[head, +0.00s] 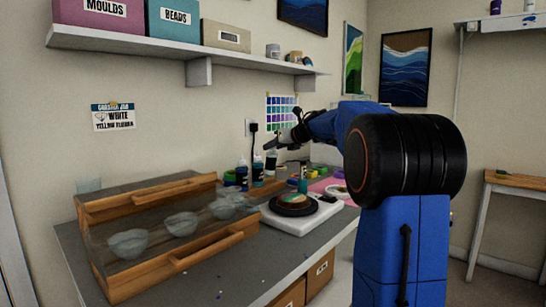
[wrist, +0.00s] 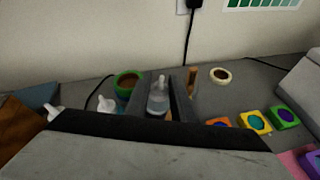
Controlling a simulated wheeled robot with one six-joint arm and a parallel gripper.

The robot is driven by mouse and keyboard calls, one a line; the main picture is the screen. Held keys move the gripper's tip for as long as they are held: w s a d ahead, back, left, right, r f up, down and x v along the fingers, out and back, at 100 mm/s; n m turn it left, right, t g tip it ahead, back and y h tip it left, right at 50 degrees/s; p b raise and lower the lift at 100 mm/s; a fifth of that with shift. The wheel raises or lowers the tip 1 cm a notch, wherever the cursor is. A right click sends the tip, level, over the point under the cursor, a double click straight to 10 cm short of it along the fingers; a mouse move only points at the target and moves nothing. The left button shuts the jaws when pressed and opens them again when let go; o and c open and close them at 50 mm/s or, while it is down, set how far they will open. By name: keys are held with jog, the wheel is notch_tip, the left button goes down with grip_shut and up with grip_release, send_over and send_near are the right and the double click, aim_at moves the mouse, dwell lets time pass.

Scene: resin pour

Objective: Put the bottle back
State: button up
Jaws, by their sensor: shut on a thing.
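A bottle with a grey, translucent body and a pale nozzle (wrist: 158,98) is between the two dark fingers of my gripper (wrist: 160,92) in the wrist view. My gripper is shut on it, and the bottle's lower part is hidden. In the head view my gripper (head: 272,146) is over the back of the workbench, near the wall. Small dark bottles (head: 242,174) stand below it to the left. I cannot clearly tell the held bottle from them there. Pale nozzles of other bottles (wrist: 105,104) show left of my gripper in the wrist view.
A green roll (wrist: 128,82) and a cream ring (wrist: 220,75) lie close to my gripper. Colored pots (wrist: 252,122) are to the right. On the bench are a wooden-railed rack of bowls (head: 150,262) and a white turntable base (head: 291,222). A shelf (head: 180,48) hangs above.

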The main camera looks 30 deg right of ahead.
aim_at(274, 154)
jog(key=shift+f, duration=1.65)
grip_shut()
jog(key=o, duration=1.2)
grip_release()
jog(key=shift+f, duration=0.15)
jog(key=shift+s+r, duration=0.2)
jog(key=shift+r, duration=0.05)
jog(key=v, duration=1.1)
jog(key=shift+s, duration=0.25)
jog(key=shift+r, duration=0.15)
